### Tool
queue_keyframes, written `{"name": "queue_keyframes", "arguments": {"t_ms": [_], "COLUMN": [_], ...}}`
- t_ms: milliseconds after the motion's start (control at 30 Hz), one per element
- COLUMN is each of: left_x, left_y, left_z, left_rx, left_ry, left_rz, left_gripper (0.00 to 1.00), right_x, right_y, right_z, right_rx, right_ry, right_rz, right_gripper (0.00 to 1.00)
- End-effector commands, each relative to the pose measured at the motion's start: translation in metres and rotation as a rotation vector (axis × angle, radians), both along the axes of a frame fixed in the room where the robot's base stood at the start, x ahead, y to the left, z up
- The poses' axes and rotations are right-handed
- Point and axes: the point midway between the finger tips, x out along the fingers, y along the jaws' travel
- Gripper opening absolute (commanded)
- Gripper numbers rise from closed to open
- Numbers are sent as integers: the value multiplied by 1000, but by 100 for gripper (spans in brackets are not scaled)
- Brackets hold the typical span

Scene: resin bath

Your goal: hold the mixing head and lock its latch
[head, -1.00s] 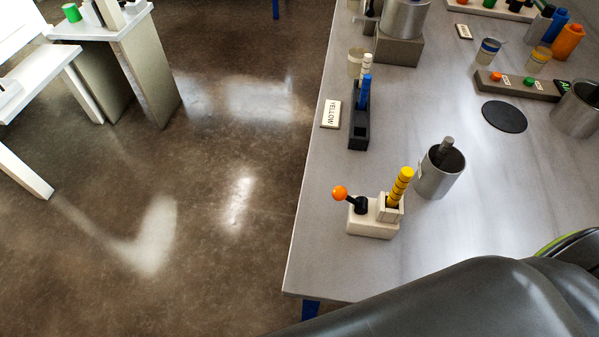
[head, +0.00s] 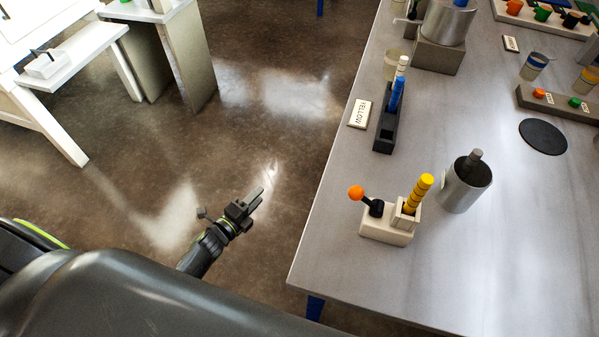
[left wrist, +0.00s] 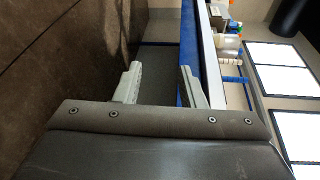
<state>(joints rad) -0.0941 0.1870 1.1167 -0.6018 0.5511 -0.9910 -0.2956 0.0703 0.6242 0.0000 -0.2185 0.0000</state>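A cream block (head: 386,232) stands near the table's left front edge. It carries a black lever with an orange ball knob (head: 356,193), tilted left, and a socket holding a yellow banded stick (head: 418,194). I cannot tell for sure that this is the mixing head with its latch. My left gripper (head: 257,199) is over the floor, left of the table edge and apart from the block. Its two fingers also show in the left wrist view (left wrist: 162,85), spread with nothing between them. My right gripper is not in view.
A metal cup (head: 466,188) stands right of the block. A black disc (head: 543,136) lies to the right. The front of the table is clear.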

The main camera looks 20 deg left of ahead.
Motion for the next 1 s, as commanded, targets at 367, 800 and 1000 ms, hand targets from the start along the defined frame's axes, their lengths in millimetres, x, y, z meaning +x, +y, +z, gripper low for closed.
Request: {"name": "queue_keyframes", "arguments": {"t_ms": [367,800,1000], "left_x": [4,-44,-44], "left_y": [-122,-147,-147], "left_z": [223,252,252], "left_rx": [1098,1545,1545], "left_ry": [-1339,-2080,-2080], "left_rz": [-629,-803,-802], "left_gripper": [36,36,36], "right_x": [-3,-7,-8], "right_y": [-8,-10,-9], "right_z": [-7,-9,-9], "right_rx": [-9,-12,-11], "right_ry": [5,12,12], "right_rz": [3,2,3], "right_gripper": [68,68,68]}}
